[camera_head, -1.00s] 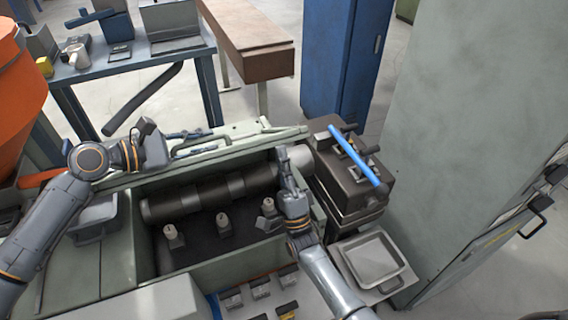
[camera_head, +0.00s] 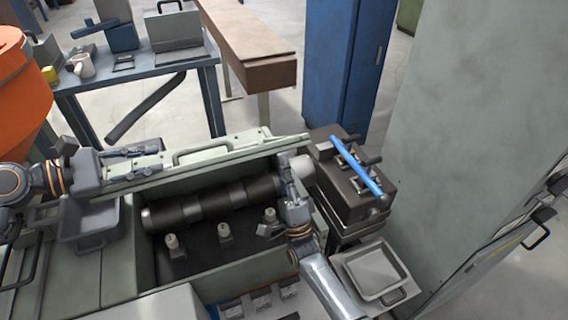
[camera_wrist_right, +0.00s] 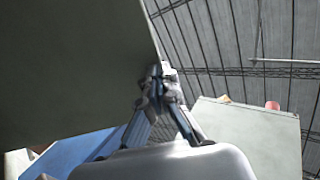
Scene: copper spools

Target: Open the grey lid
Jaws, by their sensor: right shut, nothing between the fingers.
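The grey-green lid (camera_head: 240,150) with its bar handle (camera_head: 200,150) stands raised along the back of the open machine box (camera_head: 240,265). A dark roller (camera_head: 205,205) and several small pegs show inside the box. My right gripper (camera_head: 291,160) is shut and empty, fingers pointing up, at the right end of the lid. In the right wrist view the closed fingertips (camera_wrist_right: 158,75) are at the edge of a large dark grey panel; contact is unclear. My left gripper (camera_head: 145,150) is at the lid's left end; its finger opening cannot be made out.
A dark box with a blue bar (camera_head: 355,165) stands right of the machine, above a grey tray (camera_head: 375,270). A tall grey cabinet (camera_head: 470,120) closes off the right side. An orange hopper (camera_head: 20,90) is at left, and a blue workbench (camera_head: 140,65) is behind.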

